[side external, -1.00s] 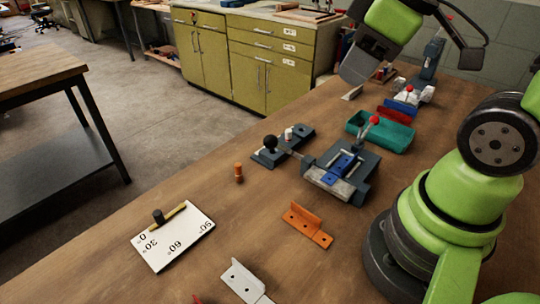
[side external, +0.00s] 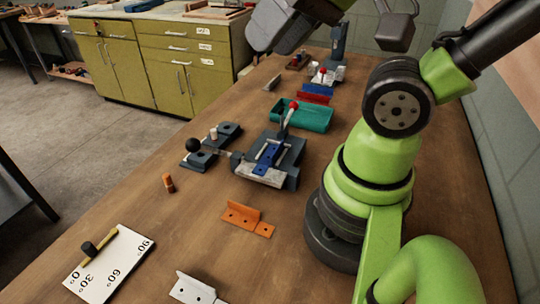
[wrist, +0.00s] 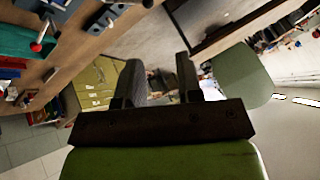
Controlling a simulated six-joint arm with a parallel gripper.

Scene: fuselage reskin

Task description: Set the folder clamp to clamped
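The folder (side external: 287,152) is a dark grey fixture on the bench with a pale front bed and a blue strip (side external: 267,157) lying in it. Its clamp lever (side external: 286,117) stands up, slightly tilted, with a red knob (side external: 294,105) on top. An arm with a black ball (side external: 193,145) extends at its left. In the wrist view a red knob (wrist: 36,46) shows at upper left, apparently the clamp's. My gripper (wrist: 160,75) is open and empty, its two fingers apart and away from the folder. Its fingertips are not visible in the side view.
A teal tray (side external: 312,117) lies just behind the folder, with blue and red parts beyond. An orange bracket (side external: 246,217), a white bracket (side external: 193,289), an orange peg (side external: 168,183) and an angle board (side external: 112,268) lie in front. The bench between them is clear.

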